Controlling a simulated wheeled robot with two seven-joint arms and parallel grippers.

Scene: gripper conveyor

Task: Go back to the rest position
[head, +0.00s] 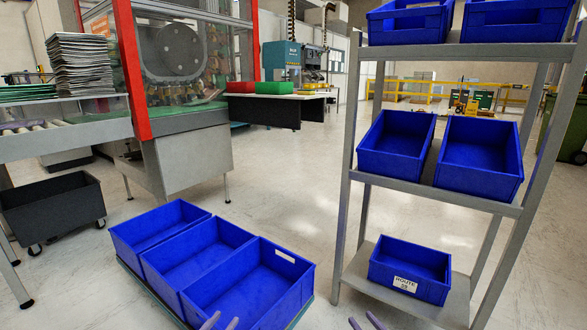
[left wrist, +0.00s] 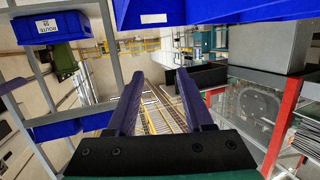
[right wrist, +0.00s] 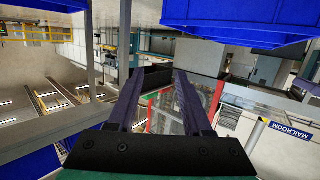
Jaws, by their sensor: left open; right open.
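My left gripper (head: 221,321) shows at the bottom edge of the head view, in front of the blue crates on the floor. In the left wrist view its two purple fingers (left wrist: 160,105) stand apart with nothing between them. Only the fingertips of both show in the head view.
A grey shelf rack (head: 342,200) at the right holds blue bins (head: 478,158) and a labelled bin (head: 410,267). A black wheeled cart (head: 52,205) stands at the left. The middle floor is clear.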

